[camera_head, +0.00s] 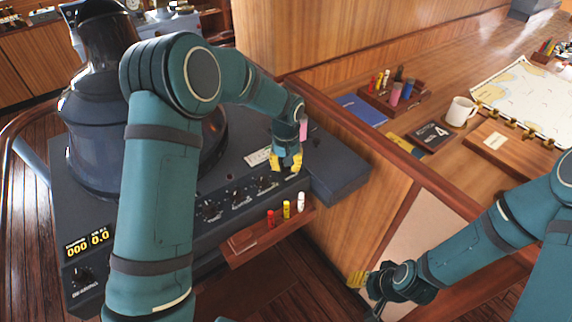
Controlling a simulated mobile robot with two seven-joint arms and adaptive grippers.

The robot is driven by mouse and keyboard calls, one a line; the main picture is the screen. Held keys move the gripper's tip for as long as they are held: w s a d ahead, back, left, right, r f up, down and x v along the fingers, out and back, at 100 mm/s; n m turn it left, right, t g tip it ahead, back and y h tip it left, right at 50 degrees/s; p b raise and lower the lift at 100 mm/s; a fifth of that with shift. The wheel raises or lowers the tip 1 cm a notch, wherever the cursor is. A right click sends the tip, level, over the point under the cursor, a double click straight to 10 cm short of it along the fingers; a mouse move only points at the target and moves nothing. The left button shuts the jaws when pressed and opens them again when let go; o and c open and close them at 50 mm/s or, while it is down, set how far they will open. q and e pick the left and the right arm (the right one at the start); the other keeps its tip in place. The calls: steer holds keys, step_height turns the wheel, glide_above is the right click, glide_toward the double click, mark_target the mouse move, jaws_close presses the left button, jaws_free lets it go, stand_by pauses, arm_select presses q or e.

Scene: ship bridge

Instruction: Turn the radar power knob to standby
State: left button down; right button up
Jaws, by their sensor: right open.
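The dark radar console (335,172) has a front panel with a row of black knobs, including one at the left (210,210), one in the middle (237,200) and one further right (263,185). Another knob (82,280) sits at the lower left, under the lit display. The labels are too small to read, so I cannot tell which knob is radar power. My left gripper (285,161) is over the right end of the row, its yellow fingertips close to the panel; its jaw gap is unclear, and it hides what lies behind. My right gripper (366,284) is open, low beside the desk, away from the knobs.
A small wooden shelf (250,243) with red, yellow and white markers juts out below the knobs. The lit display (88,243) is at the console's left. The wooden desk on the right holds a white mug (461,111), a pen tray (385,104) and a chart (528,92).

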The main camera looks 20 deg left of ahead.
arm_select(q)
steer(key=shift+m, duration=0.4)
steer(key=c, duration=0.7)
jaws_free()
step_height(320, 180, up, 12)
stand_by(0.5)
